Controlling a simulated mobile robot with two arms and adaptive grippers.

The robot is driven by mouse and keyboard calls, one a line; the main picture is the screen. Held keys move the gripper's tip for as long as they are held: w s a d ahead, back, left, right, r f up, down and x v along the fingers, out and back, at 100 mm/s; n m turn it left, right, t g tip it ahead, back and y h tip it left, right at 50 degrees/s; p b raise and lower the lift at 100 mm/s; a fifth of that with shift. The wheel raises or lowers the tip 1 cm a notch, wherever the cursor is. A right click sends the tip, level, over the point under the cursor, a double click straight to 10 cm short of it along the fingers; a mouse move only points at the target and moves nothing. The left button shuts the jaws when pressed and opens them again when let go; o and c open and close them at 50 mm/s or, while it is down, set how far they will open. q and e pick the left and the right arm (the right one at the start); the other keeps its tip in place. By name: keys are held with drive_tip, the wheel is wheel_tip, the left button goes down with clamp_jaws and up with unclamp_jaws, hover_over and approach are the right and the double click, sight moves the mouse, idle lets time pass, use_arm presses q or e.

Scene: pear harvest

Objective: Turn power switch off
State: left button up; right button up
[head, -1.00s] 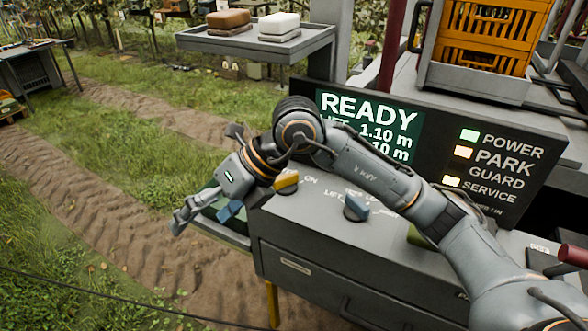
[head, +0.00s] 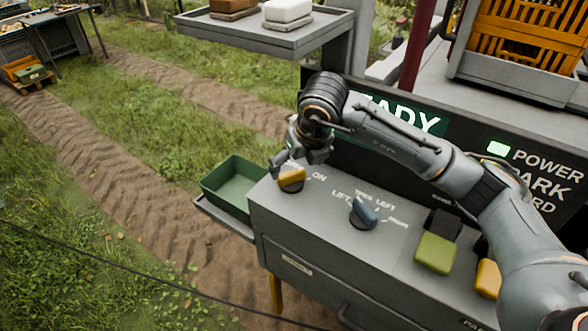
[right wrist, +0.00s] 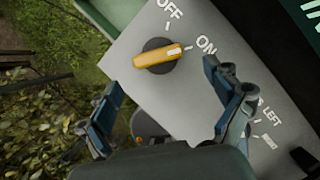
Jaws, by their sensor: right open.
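The power switch (head: 291,180) is a yellow rotary knob on a dark round base, at the left end of the grey control panel (head: 320,215). In the right wrist view the knob (right wrist: 160,57) has its white-tipped end toward the ON label, with OFF printed to the left. My right gripper (head: 294,163) is open just above the knob and partly covers it. In the right wrist view its fingers (right wrist: 165,80) are spread to either side, with the knob apart from both and beyond the tips. My left gripper is out of view.
A blue lift knob (head: 363,212), a green switch (head: 436,252) and a yellow switch (head: 488,278) sit further right. The green POWER light (head: 499,149) is lit. A green bin (head: 228,193) stands left of the panel. My right arm hides part of the display.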

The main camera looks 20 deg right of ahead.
sight(293, 175)
drive_tip(key=p+x, duration=0.1)
drive_tip(key=x, duration=0.3)
drive_tip(key=shift+a, duration=0.15)
drive_tip(key=shift+w+f, duration=0.15)
drive_tip(key=shift+f, duration=0.25)
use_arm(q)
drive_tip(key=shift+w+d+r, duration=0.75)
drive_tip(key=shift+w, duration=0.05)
use_arm(e)
drive_tip(key=shift+f, duration=0.1)
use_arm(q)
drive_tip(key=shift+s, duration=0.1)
